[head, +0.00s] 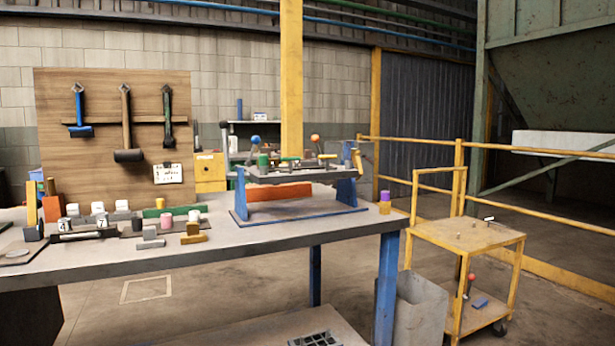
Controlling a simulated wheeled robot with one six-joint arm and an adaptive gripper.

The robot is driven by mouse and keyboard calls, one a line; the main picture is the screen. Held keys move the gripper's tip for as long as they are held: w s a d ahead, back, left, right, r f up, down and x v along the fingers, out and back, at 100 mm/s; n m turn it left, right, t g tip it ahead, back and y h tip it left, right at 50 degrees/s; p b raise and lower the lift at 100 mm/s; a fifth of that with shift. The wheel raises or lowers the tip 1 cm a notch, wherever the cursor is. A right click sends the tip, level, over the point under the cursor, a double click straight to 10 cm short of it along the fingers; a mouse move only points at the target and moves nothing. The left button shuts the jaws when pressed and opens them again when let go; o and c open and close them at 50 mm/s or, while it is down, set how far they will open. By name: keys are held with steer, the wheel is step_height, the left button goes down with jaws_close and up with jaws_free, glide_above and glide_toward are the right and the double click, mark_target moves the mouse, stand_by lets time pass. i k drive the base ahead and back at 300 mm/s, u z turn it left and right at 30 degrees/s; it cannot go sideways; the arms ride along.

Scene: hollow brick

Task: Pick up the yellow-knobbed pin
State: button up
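I cannot clearly make out a pin with a yellow knob. A blue fixture (240,196) stands on the workbench and carries a blue ball knob (256,139), an orange ball knob (315,138) and a green cylinder (263,163). A yellow upright part (357,161) shows at the fixture's right end; whether it is a pin or a lever I cannot tell. A small piece with a purple top and yellow base (384,203) stands at the bench's right end. My gripper is not in view.
The workbench (180,257) holds several small blocks and cylinders at left. Hammers hang on a wooden board (75,165) behind. A yellow cart (470,239) stands at right, with a red-knobbed item (471,279) on its lower shelf. A grey bin (420,315) stands between bench and cart.

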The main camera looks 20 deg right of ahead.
mark_target(160, 202)
steer(key=u, duration=0.05)
steer(key=k, duration=0.45)
steer(key=z, duration=0.55)
steer(key=i, duration=1.35)
steer(key=u, duration=0.9)
